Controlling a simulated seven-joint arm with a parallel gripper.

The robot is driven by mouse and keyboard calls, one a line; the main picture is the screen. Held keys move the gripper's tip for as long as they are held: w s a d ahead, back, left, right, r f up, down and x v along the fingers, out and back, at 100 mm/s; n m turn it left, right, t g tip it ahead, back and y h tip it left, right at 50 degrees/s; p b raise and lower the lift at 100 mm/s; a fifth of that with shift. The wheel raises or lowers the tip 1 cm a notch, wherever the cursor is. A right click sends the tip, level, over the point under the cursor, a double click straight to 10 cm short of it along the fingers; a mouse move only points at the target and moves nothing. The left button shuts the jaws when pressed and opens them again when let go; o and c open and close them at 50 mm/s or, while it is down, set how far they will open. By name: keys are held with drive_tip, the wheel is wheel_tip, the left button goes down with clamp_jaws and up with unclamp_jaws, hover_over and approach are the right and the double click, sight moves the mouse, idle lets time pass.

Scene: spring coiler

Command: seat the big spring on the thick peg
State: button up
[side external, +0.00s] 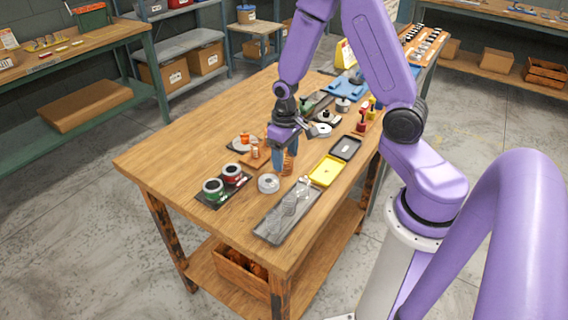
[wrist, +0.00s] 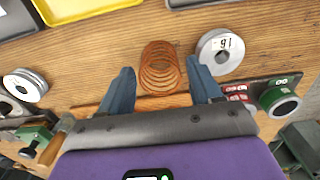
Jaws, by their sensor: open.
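The big spring, an open copper-coloured coil (wrist: 160,68), stands on the wooden table. In the wrist view it lies between and slightly beyond the two blue fingertips of my gripper (wrist: 161,70), with gaps on both sides. In the side view the spring (side external: 289,164) shows next to the fingers of my gripper (side external: 281,160), which is low over the table. My gripper is open and holds nothing. A small wooden block (side external: 255,158) sits just left of the gripper, and its edge shows in the wrist view (wrist: 85,110). I cannot make out the thick peg clearly.
A grey disc marked 16 (wrist: 220,52) stands close to the right finger. Green and red spools (side external: 232,173) lie on a dark mat. A yellow tray (side external: 326,171), a black tray (side external: 345,147) and a long grey tray (side external: 272,225) are nearby. The table's left part is clear.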

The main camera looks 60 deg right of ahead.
sight(285, 156)
drive_tip(key=c, duration=0.6)
drive_tip(key=shift+r, duration=0.15)
drive_tip(key=shift+r, duration=0.45)
drive_tip(key=shift+r, duration=0.1)
drive_tip(key=shift+r, duration=2.45)
